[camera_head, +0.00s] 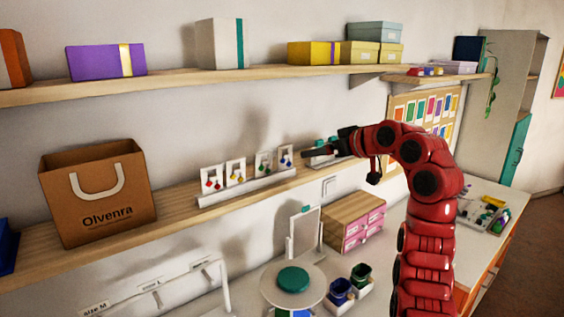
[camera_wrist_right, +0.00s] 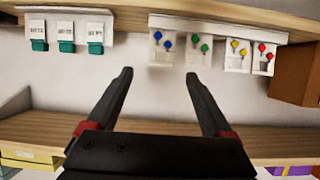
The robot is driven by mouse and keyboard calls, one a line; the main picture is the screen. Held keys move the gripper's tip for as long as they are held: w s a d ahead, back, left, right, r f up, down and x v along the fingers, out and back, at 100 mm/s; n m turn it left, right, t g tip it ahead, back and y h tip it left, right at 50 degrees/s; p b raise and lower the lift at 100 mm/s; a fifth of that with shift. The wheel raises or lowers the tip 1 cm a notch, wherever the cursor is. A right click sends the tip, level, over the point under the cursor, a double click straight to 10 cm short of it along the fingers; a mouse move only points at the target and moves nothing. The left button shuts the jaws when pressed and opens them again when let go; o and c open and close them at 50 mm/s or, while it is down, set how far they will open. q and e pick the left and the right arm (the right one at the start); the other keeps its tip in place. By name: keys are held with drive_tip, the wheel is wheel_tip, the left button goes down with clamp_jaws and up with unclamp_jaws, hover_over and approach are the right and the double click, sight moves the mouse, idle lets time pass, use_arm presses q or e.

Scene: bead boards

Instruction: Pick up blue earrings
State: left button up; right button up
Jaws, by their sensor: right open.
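The blue earrings (camera_head: 286,160) hang on a white card at the right end of a row of earring cards on the lower wooden shelf. In the right wrist view, which looks upside down, the blue earrings (camera_wrist_right: 162,41) are the leftmost of the row, beyond the fingertips. My right gripper (camera_head: 318,152) reaches in from the right, just right of the blue card and apart from it. In the wrist view its two black fingers (camera_wrist_right: 160,73) are spread with nothing between them. My left gripper is not in view.
Green earrings (camera_wrist_right: 200,43) hang right beside the blue ones in the wrist view; yellow (camera_wrist_right: 239,47) and red (camera_wrist_right: 264,52) follow. White cards with teal pieces (camera_wrist_right: 66,38) stand to the other side. An upper shelf (camera_head: 190,80) with boxes runs above. A brown bag (camera_head: 98,190) stands left.

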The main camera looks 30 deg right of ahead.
sight(287, 158)
drive_tip(key=x, duration=1)
drive_tip(key=shift+x, duration=2.7)
drive_tip(key=shift+s+a+f, duration=0.1)
drive_tip(key=shift+s+a, duration=0.05)
drive_tip(key=shift+s, duration=0.05)
drive_tip(key=shift+c, duration=0.3)
clamp_jaws()
